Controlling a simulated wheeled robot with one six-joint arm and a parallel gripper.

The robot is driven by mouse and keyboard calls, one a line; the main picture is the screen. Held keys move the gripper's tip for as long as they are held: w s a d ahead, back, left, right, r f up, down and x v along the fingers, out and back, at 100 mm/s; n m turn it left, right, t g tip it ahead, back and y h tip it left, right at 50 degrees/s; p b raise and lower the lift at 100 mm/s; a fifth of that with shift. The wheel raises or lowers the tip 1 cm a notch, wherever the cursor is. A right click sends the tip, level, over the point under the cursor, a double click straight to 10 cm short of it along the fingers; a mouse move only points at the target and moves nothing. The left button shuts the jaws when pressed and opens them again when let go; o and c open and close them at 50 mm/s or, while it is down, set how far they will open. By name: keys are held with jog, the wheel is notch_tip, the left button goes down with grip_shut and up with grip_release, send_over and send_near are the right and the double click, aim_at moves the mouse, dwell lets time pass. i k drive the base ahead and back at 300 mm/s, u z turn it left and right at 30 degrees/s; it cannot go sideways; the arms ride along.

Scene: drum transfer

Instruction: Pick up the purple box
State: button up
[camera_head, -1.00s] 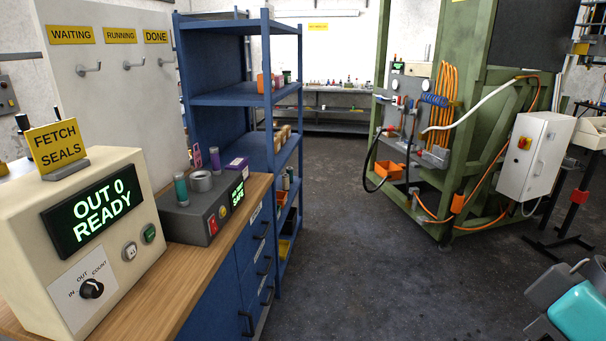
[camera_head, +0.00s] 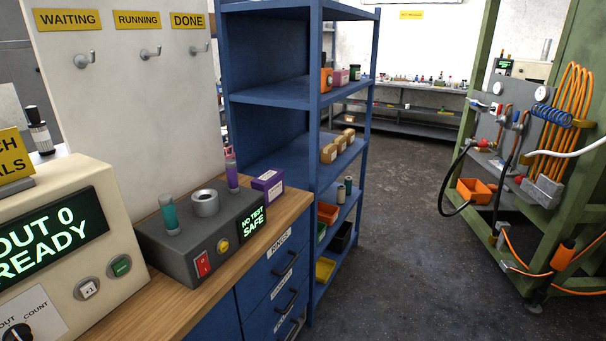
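The purple box (camera_head: 268,185) is a small box with a pale label. It sits on the wooden bench top (camera_head: 290,205) near its far right corner, just behind and right of the grey test unit (camera_head: 205,245). My gripper is not in view.
A blue shelf rack (camera_head: 270,95) stands right behind the bench, with several small boxes and bins on it. A cream console (camera_head: 60,240) fills the bench's near left. A green frame (camera_head: 490,50) with hoses stands at right. The dark floor (camera_head: 400,230) between is clear.

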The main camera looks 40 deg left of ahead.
aim_at(271, 182)
jog(key=u, duration=0.2)
jog(key=i, duration=1.2)
jog(key=u, duration=1.5)
jog(key=i, duration=1)
jog(key=u, duration=1)
